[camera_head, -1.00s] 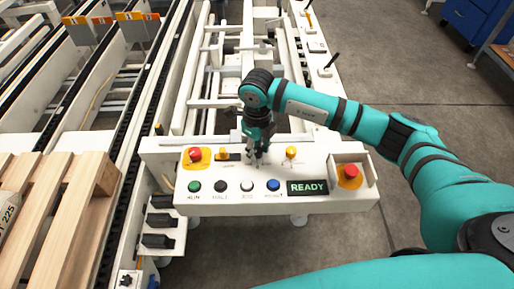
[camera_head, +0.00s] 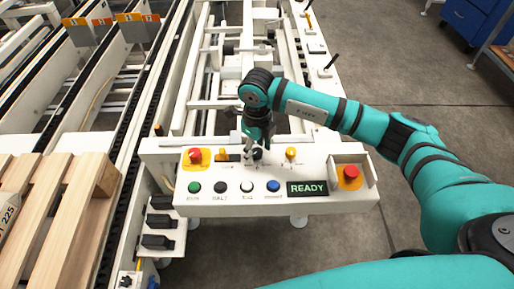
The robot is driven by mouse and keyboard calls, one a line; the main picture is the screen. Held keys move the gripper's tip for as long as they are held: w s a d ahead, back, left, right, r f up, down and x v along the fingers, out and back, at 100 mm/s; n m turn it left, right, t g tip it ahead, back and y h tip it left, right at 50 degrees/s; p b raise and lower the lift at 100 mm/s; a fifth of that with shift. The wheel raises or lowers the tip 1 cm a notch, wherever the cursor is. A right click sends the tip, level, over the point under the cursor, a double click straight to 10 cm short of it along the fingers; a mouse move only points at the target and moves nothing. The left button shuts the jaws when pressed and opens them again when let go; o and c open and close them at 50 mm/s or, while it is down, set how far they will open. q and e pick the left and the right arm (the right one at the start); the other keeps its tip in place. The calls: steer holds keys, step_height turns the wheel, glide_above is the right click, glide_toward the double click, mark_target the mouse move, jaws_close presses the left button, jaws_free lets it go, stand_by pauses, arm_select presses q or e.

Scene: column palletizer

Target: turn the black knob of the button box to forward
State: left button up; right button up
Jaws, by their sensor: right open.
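The white button box (camera_head: 330,205) stands in the middle of the view, with a panel of buttons facing me. The black knob (camera_head: 257,155) is in the upper row of the panel, partly hidden by my right gripper. My right gripper (camera_head: 251,147) points down just above and behind the knob. Its fingers are apart, and I cannot tell whether they touch the knob. The knob's pointing direction is too small to read. My left gripper is not in view.
The panel has a red button (camera_head: 194,155), a yellow one (camera_head: 291,152), a lower row of coloured buttons, a READY display (camera_head: 307,188) and a red emergency stop (camera_head: 351,172). A wooden pallet (camera_head: 68,200) lies at left.

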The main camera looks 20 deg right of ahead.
mark_target(257, 151)
step_height(257, 151, up, 12)
steer(key=shift+f, duration=0.15)
stand_by(0.7)
